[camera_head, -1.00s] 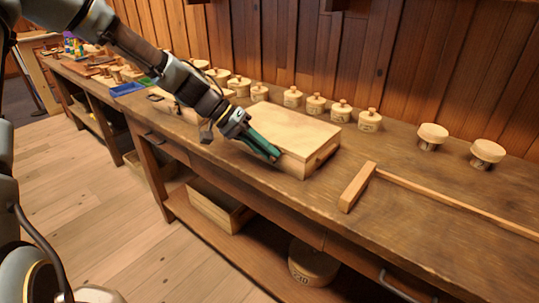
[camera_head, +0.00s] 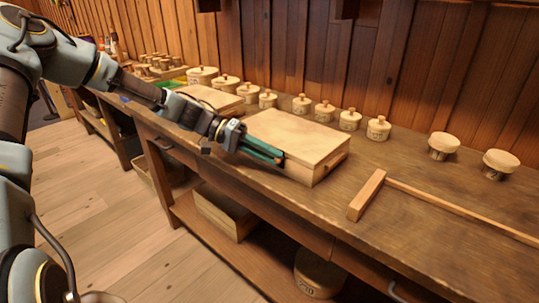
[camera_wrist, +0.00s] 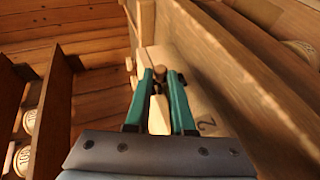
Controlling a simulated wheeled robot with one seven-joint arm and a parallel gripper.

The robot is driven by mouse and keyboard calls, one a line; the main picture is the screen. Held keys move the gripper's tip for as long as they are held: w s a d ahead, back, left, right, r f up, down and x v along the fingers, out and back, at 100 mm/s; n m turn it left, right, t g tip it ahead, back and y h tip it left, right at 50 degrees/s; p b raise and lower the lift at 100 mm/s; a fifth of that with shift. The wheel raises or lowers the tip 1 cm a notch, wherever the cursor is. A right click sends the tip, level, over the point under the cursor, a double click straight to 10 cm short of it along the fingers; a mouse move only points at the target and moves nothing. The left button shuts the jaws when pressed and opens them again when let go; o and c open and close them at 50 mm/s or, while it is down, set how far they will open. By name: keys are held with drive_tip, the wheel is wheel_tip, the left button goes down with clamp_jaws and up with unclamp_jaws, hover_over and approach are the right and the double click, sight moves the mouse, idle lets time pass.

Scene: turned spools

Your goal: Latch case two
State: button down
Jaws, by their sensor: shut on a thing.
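Case two is a pale wooden box (camera_head: 298,138) with its flat lid down, on the front part of the bench. In the wrist view its front face (camera_wrist: 203,108) shows a "2". My gripper (camera_head: 280,158) has green fingers and is at the case's front face, pointing right along it in the head view. In the wrist view my gripper (camera_wrist: 160,75) is shut on a small dark peg, seemingly the latch (camera_wrist: 158,71), mostly hidden between the fingertips. I cannot tell how far the latch is turned.
Lidded wooden pots (camera_head: 325,112) stand in a row behind the case. Another flat wooden case (camera_head: 212,98) lies to the left. A wooden bar with a long strip (camera_head: 367,195) lies to the right. Below is a shelf with a box (camera_head: 225,212).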

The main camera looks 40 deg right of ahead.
drive_tip(key=c, duration=0.8)
unclamp_jaws()
drive_tip(key=shift+o, duration=0.2)
drive_tip(key=b+v, duration=0.2)
drive_tip(key=v, duration=0.9)
drive_tip(key=shift+s+f, duration=0.1)
drive_tip(key=shift+s, duration=0.05)
drive_tip(key=a+f+n+t+y, duration=0.4)
drive_tip(key=a+f+t, duration=0.2)
drive_tip(key=a, duration=0.7)
drive_tip(key=s+a+r+n+t+y, duration=0.1)
drive_tip(key=a+r+n+t+y, duration=0.1)
drive_tip(key=a, duration=0.8)
drive_tip(key=s+a+r+n+t+y, duration=0.2)
drive_tip(key=a+n+t, duration=0.2)
drive_tip(key=a, duration=0.7)
drive_tip(key=shift+s+a+n+t+p, duration=0.25)
drive_tip(key=shift+a+n+t+p, duration=0.15)
drive_tip(key=shift+n, duration=0.1)
